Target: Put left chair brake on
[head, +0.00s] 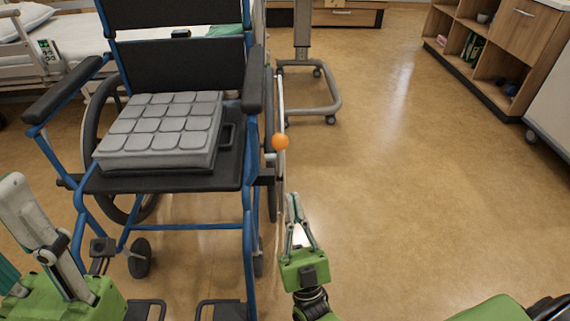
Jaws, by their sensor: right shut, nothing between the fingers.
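The wheelchair (182,60) has a blue frame and black seat and faces me. On its right side in the picture, its left brake shows as an upright pale lever (281,108) with an orange knob (280,142), beside the wheel. My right gripper (292,199) is shut and empty. Its fingertips point up and show a little below the knob in the picture, apart from it. My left gripper (18,190) is at the lower left, cut by the frame edge, and whether it is open or shut is unclear.
A grey padded cushion (160,127) lies on the seat. Footrests (220,309) stick out toward me. A bed (75,38) stands behind, a wheeled stand base (325,108) behind right, and a wooden shelf unit (490,50) at far right. The floor (400,180) right of the chair is clear.

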